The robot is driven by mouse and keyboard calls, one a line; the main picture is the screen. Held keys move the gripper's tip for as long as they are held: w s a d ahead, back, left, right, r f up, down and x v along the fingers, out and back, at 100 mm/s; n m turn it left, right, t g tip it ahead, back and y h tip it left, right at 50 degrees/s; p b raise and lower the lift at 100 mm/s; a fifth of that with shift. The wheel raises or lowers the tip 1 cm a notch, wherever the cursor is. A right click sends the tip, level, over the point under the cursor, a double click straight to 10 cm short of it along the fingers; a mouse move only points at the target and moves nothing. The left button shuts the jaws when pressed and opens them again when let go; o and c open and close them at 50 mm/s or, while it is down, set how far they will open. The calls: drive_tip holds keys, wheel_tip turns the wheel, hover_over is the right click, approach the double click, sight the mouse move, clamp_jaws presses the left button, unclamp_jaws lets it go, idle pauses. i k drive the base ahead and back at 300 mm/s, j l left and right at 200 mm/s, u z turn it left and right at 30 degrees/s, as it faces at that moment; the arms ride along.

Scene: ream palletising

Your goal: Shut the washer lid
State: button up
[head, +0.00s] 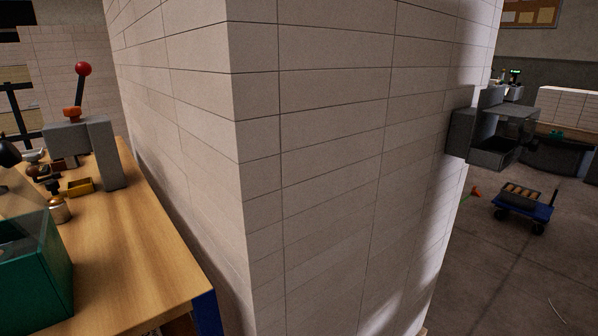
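A green box (45,262) stands on the wooden bench at the lower left, cut off by the picture's edge. It may be the washer. A pale, see-through panel (18,200) rises at its back and may be its raised lid; I cannot tell for sure. A dark grey boxy device (495,132) sticks out at the right edge of the white stack, with a gap between its upper and lower parts. It may be my gripper, but no arm shows joining it. It is far from the green box and I see nothing held in it.
A tall white stack (320,150) fills the middle. A blue cart (522,208) stands on open floor at the right, before a counter.

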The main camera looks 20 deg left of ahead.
sight(10, 156)
drive_tip(key=i+l+u, duration=0.1)
drive_tip(key=u, duration=0.35)
drive_tip(key=i+l+u, duration=0.1)
drive_tip(key=u, duration=0.4)
drive_tip(key=l+u, duration=0.25)
drive_tip(key=u, duration=0.2)
drive_tip(key=i+l+u, duration=0.1)
drive_tip(key=l+u, duration=0.15)
drive_tip(key=u, duration=0.25)
drive_tip(key=l+u, duration=0.45)
drive_tip(key=u, duration=0.25)
drive_tip(key=l+u, duration=0.2)
drive_tip(key=u, duration=0.15)
drive_tip(key=k, duration=0.05)
